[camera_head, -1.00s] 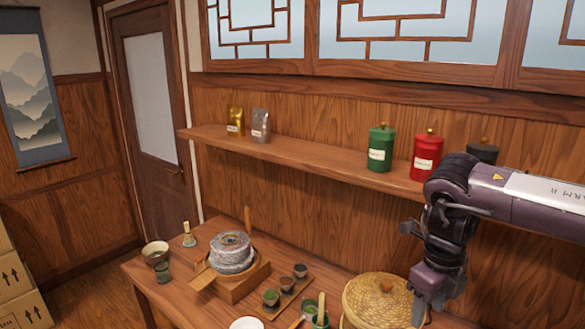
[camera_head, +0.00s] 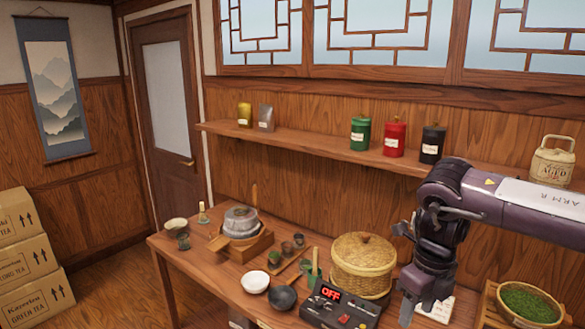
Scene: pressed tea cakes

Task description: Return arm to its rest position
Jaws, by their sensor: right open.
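My right arm comes in from the right edge of the head view, with the forearm level and the wrist bent down. My left gripper is not in view.
A stone mill (camera_head: 241,220), small cups, a white bowl (camera_head: 255,282) and a dark bowl (camera_head: 282,297) crowd the table. A tray of green leaves (camera_head: 528,303) lies at the right. The wall shelf (camera_head: 300,140) holds green, red and black canisters. Boxes (camera_head: 30,250) are stacked at left.

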